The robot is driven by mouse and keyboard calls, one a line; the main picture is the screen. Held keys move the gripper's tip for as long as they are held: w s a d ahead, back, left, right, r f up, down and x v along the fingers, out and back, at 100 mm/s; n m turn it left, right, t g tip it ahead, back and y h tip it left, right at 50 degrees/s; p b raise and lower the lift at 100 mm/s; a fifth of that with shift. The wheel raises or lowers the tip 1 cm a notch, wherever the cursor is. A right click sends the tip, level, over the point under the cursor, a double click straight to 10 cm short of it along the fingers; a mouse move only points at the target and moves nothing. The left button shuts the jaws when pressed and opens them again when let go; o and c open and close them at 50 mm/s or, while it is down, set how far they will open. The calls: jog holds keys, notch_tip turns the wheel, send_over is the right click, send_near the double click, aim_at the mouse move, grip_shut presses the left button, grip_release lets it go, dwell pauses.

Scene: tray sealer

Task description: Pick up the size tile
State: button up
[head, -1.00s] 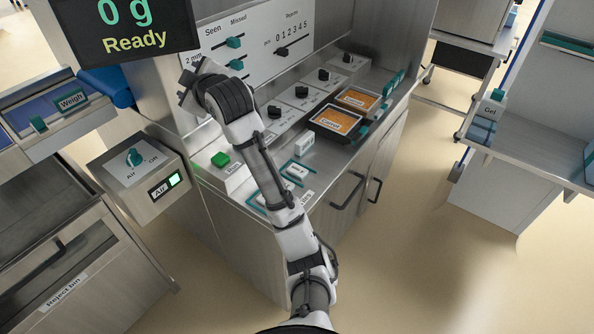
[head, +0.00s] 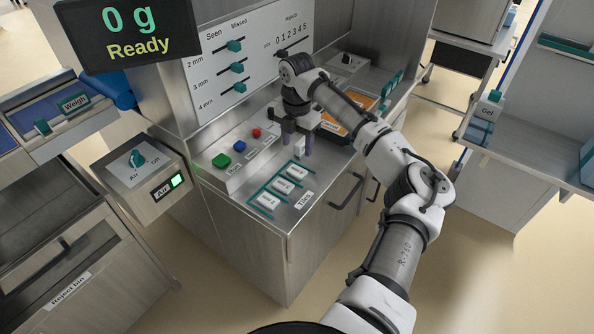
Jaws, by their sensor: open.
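A small white block (head: 300,151), perhaps the size tile, stands on the steel worktop behind the tile slots. Its marking is not readable. My gripper (head: 297,141) points down with its dark fingers apart at this block, close above it or around it; I cannot tell whether they touch it. The gripper is open. Three more white tiles, a near one (head: 268,200), a middle one (head: 282,186) and a far one (head: 297,173), lie in teal-edged slots beside the "Tiles" label (head: 304,200).
Green (head: 222,160), blue (head: 239,146) and red (head: 256,133) buttons line the worktop left of my gripper. An orange-filled tray (head: 334,126) lies behind it, partly hidden by my arm. A slider panel (head: 240,70) rises behind. Door handles (head: 346,192) project below.

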aim_at(296, 171)
notch_tip(296, 171, down, 10)
jog(key=p, duration=0.3)
jog(key=shift+a, duration=0.1)
jog(key=c, duration=0.6)
